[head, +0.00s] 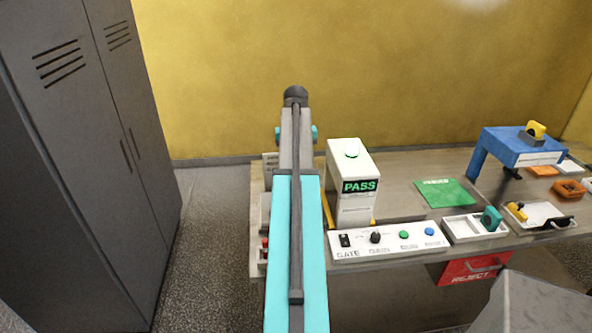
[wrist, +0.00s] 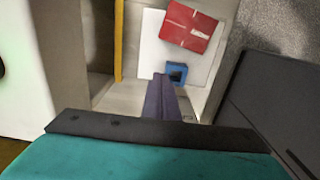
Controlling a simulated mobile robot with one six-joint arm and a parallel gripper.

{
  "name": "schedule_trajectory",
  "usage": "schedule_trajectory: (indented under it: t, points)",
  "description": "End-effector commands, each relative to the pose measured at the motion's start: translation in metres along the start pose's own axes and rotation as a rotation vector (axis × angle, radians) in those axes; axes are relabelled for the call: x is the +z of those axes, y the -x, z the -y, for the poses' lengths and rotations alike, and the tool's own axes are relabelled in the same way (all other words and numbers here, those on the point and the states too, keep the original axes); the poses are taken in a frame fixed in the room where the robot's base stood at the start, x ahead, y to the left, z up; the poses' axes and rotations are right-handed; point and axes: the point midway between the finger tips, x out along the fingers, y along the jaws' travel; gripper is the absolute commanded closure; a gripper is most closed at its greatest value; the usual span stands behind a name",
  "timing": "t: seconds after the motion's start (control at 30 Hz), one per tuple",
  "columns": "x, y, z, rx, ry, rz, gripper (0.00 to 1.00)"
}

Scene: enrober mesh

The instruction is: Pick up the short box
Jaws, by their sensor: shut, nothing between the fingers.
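No label marks a short box, so I cannot tell for certain which thing it is. In the wrist view a small blue block (wrist: 177,70) with a dark opening or face sits on a white surface. A red flat-looking box (wrist: 190,27) with pale lines lies above it in the picture. My gripper (wrist: 160,79) is shut and empty, its fingertips overlapping the view just left of the blue block; the gap in height is unclear. In the head view my arm hides the gripper and most of that area.
A tall white PASS unit (head: 352,185) stands right of my arm, behind a control panel (head: 388,240) with buttons. A white tray (head: 462,229), green mat (head: 446,193) and blue stand (head: 517,147) are further right. Grey lockers (head: 85,150) stand left, with open floor between.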

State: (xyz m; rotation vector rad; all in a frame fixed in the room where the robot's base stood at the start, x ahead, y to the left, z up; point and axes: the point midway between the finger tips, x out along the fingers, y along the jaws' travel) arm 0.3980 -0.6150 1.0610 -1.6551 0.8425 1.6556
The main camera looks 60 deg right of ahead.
Motion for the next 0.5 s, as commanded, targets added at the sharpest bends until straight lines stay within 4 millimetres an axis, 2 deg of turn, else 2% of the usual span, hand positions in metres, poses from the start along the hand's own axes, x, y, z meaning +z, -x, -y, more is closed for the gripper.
schedule_trajectory:
  t: [0.27,0.37,0.5]
  points:
    - [0.0,-0.005,0.007,-0.001,0.009,0.005,1.0]
    - [0.001,-0.015,0.021,-0.002,0.029,0.018,1.0]
    - [0.003,-0.04,0.056,-0.004,0.079,0.048,1.0]
